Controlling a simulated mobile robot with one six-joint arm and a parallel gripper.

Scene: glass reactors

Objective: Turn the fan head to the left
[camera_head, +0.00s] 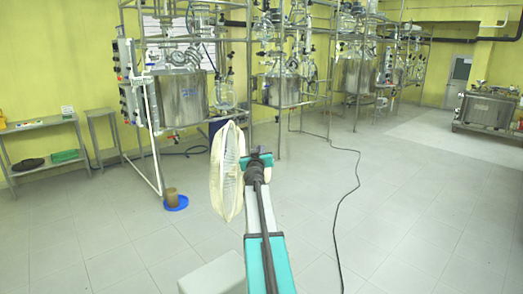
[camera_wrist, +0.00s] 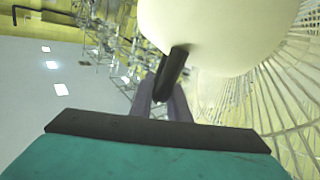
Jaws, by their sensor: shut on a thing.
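The fan head (camera_head: 227,175) is a cream-white wire cage, seen nearly edge-on just left of my arm in the head view. My gripper (camera_head: 257,166) is at its right side, and my arm hides much of what lies below. In the wrist view, the fan's smooth cream housing (camera_wrist: 215,28) fills the upper right, with the cage ribs beyond it at right. A short dark knob (camera_wrist: 173,70) sticks out from the housing. The grey fingers of my gripper (camera_wrist: 163,98) are shut on its lower end.
A metal rack with glass reactors and steel vessels (camera_head: 180,98) stands behind. A brown container on a blue dish (camera_head: 176,203) is on the floor at left. A black cable (camera_head: 350,190) crosses the floor at right. Tables stand at the left wall. Open floor lies around.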

